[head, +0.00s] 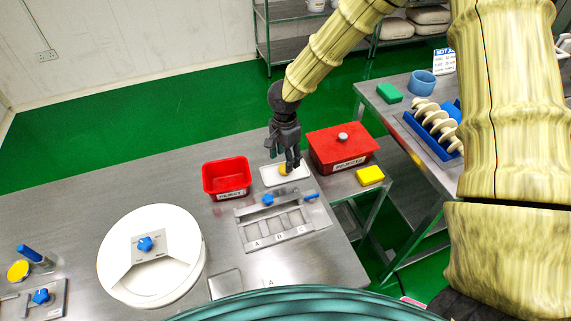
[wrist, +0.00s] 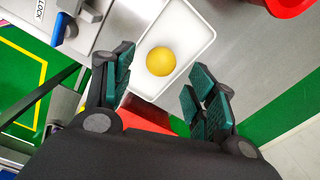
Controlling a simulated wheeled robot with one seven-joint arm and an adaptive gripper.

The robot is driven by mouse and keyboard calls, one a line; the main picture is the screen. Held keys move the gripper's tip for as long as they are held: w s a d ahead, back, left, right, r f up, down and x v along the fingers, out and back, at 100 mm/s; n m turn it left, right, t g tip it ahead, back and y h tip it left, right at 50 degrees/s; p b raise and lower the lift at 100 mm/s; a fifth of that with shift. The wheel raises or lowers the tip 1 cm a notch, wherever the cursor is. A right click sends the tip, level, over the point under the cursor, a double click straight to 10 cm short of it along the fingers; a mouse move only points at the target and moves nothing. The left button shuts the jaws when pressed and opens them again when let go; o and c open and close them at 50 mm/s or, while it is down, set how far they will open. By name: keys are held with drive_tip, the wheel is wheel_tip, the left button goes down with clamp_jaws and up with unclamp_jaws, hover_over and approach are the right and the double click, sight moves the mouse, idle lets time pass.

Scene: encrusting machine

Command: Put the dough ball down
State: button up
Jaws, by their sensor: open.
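The dough ball (wrist: 160,61) is a yellow-orange ball. In the wrist view it rests on a white tray (wrist: 189,37), between the lines of my open fingers and beyond their tips. My gripper (wrist: 158,82) is open, with a finger on either side and nothing held between them. In the head view my gripper (head: 290,166) points down over the white tray (head: 270,179), and the ball (head: 283,170) is partly hidden behind the fingers. I cannot tell the exact height of the fingertips above the tray.
A red open bin (head: 227,178) stands left of the tray, and a red lidded box (head: 343,147) right of it. A yellow block (head: 370,175) lies near the table edge. A metal fixture (head: 275,222) with blue knobs is in front. A round white machine (head: 151,256) stands at left.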

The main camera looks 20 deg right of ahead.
wheel_tip(320, 180, up, 8)
drive_tip(key=b, duration=0.1)
idle(0.5)
